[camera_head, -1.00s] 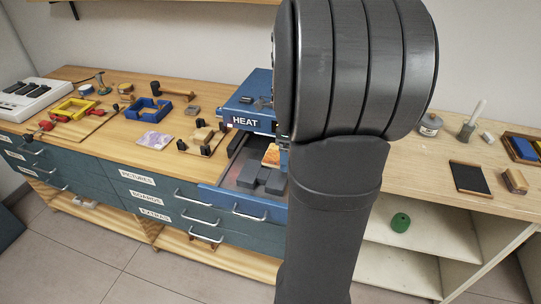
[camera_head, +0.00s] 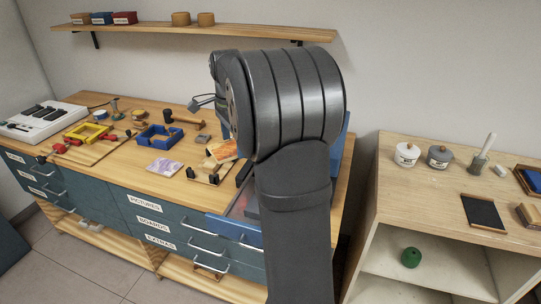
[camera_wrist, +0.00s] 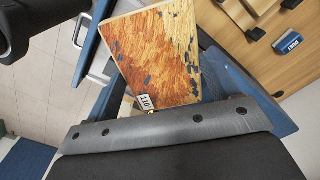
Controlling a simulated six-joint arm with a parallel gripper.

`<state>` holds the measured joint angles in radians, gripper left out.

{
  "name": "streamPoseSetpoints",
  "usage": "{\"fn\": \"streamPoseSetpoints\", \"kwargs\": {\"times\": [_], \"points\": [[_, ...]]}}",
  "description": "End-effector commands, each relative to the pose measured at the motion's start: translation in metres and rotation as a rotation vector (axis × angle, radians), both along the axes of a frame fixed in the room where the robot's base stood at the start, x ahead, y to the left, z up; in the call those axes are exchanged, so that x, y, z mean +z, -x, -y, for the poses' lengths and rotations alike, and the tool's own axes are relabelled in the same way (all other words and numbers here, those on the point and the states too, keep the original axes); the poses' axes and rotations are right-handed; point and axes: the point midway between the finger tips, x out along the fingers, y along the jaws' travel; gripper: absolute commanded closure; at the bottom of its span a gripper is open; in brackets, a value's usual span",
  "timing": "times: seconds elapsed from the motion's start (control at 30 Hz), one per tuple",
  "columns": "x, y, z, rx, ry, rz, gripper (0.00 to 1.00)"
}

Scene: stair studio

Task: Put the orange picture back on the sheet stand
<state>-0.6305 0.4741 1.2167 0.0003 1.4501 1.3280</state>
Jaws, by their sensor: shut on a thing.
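The orange picture (camera_head: 224,151), a flat square sheet with dark blue flecks, is in the air just left of my arm in the head view. In the wrist view the orange picture (camera_wrist: 160,48) is large, tilted, with a small "110°" tag at its lower edge. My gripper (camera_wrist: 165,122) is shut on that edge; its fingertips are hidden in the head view. A small wooden stand with black posts (camera_head: 204,177), seemingly the sheet stand, is on the bench below and left of the picture. The picture partly covers it, so I cannot tell whether they touch.
A purple picture (camera_head: 165,168) lies left of the stand. Behind are a blue frame (camera_head: 158,137) and a wooden-handled roller (camera_head: 184,120). An open blue drawer (camera_head: 236,228) juts from the bench front. My arm hides most of the heat press. A shelf (camera_head: 250,30) hangs above.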

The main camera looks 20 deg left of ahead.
Motion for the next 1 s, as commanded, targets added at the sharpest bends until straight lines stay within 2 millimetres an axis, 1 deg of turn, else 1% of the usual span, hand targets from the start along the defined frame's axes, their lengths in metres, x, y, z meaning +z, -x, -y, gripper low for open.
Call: {"fn": "streamPoseSetpoints", "kwargs": {"times": [0.03, 0.13, 0.2, 0.27, 0.3, 0.53, 0.7, 0.83, 1.0], "points": [[0.002, 0.000, -0.023, 0.073, 0.000, 0.000, 0.46], [0.006, -0.003, -0.063, 0.214, 0.000, 0.000, 0.46], [0.006, -0.010, -0.085, 0.291, 0.000, 0.000, 0.46], [0.004, -0.019, -0.098, 0.336, 0.000, -0.001, 0.46], [0.002, -0.026, -0.105, 0.357, 0.000, -0.001, 0.46], [-0.016, -0.068, -0.134, 0.451, 0.000, -0.001, 0.46], [-0.038, -0.097, -0.152, 0.526, 0.000, -0.002, 0.46], [-0.057, -0.116, -0.164, 0.582, 0.000, -0.002, 0.46], [-0.080, -0.133, -0.175, 0.645, -0.001, -0.001, 0.46]]}}
